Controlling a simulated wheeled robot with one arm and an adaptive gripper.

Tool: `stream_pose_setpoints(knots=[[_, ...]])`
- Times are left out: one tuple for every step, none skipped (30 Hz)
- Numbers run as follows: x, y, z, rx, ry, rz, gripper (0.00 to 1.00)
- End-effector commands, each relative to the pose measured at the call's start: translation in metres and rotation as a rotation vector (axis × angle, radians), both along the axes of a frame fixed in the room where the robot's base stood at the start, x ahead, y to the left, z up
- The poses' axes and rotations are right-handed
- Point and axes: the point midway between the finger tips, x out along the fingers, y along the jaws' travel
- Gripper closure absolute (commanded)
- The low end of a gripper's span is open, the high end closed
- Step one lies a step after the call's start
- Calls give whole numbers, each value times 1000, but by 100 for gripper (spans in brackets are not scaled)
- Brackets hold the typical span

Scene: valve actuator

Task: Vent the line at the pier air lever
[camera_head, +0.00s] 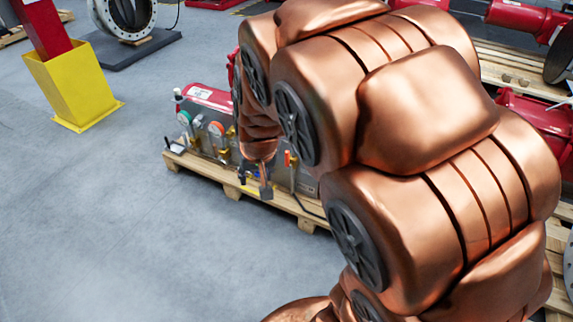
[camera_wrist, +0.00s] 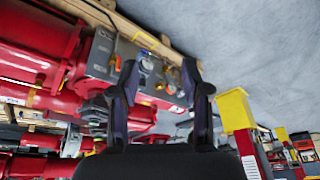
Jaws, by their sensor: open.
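A grey valve panel with gauges and small fittings (camera_head: 215,142) stands on a wooden pallet in the head view. An orange-red handle (camera_head: 290,159) rises at its right part. In the wrist view the panel (camera_wrist: 104,52) is tilted, with an orange handle (camera_wrist: 117,62) and a round gauge (camera_wrist: 146,66). I cannot tell which fitting is the pier air lever. My gripper (camera_head: 256,186) is at the panel's front, partly hidden by my arm. In the wrist view my gripper (camera_wrist: 160,74) is open, its fingers apart in front of the panel, with no held object visible between them.
The wooden pallet (camera_head: 205,172) carries the panel and red actuators (camera_wrist: 40,45). A yellow post base (camera_head: 75,85) with a red post stands at the left. Grey floor (camera_head: 110,220) is clear at the front left. My copper arm covers much of the head view's right.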

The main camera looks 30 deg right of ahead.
Motion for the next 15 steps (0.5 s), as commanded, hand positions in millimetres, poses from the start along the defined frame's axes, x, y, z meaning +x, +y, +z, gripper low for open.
stream_pose_setpoints(knots=[[22, -9, -30, -13, -37, -27, 53], [36, -15, -38, -22, -68, -44, 53], [54, -22, -50, -32, -104, -64, 53], [67, -28, -59, -41, -133, -81, 53], [79, -35, -68, -52, -160, -96, 53], [96, -44, -79, -67, -198, -118, 53], [108, -50, -89, -79, -223, -133, 53], [120, -57, -97, -91, -253, -147, 53], [135, -66, -108, -106, -290, -167, 53], [146, -73, -117, -120, -318, -181, 53], [157, -80, -126, -133, -344, -195, 53], [171, -90, -135, -153, -384, -212, 53], [181, -97, -144, -167, -410, -225, 53], [191, -104, -153, -184, -437, -238, 53], [202, -114, -165, -202, -470, -255, 53]])
